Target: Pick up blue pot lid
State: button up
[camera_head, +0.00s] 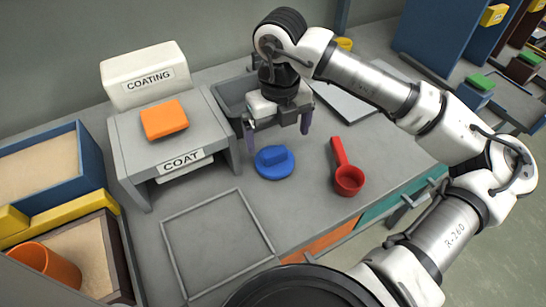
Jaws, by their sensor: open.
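The blue pot lid (273,162) lies on the grey worktop in the middle of the view. It is a round disc with a raised block handle on top. My gripper (279,129) is above and just behind the lid in the picture, pointing down. Its two purple fingers are spread wide with nothing between them. The fingers appear apart from the lid; the exact height gap is hard to judge.
A red ladle (348,179) lies right of the lid. The grey coating machine (170,150) with an orange block (164,119) stands left. A grey basin (232,93) is behind my gripper. A square frame (216,245) is at front left. Worktop around the lid is clear.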

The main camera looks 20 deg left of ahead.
aim_at(276, 155)
notch_tip(276, 155, down, 9)
jog(key=shift+s+a+p, duration=0.1)
jog(key=shift+a+p, duration=0.05)
jog(key=shift+p, duration=0.4)
jog(key=c, duration=0.9)
